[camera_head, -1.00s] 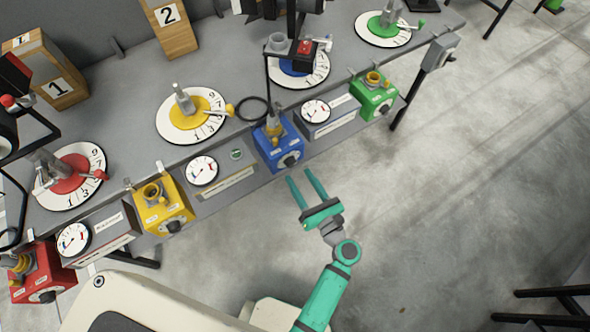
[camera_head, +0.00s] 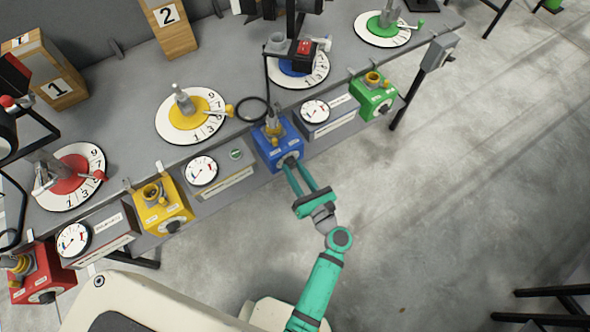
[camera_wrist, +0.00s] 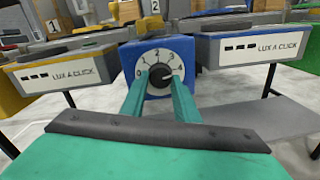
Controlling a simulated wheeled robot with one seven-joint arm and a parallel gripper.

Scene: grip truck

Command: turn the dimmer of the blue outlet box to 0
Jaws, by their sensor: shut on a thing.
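The blue outlet box (camera_head: 277,144) sits on the front edge of the bench in the head view. It also fills the middle of the wrist view (camera_wrist: 134,54). Its front carries a white numbered dial (camera_wrist: 163,57) with a black dimmer knob (camera_wrist: 160,76) at the centre. A small light mark shows on the knob's right side; its exact setting is hard to read. My gripper (camera_head: 293,165) has its two green fingers on either side of the knob, and is shut on it. In the wrist view the fingers (camera_wrist: 160,82) hide the dial's lower sides.
A yellow box (camera_head: 163,205), a green box (camera_head: 373,98) and a red box (camera_head: 38,276) stand along the same bench edge. Metered grey panels (camera_head: 222,178) flank the blue box.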

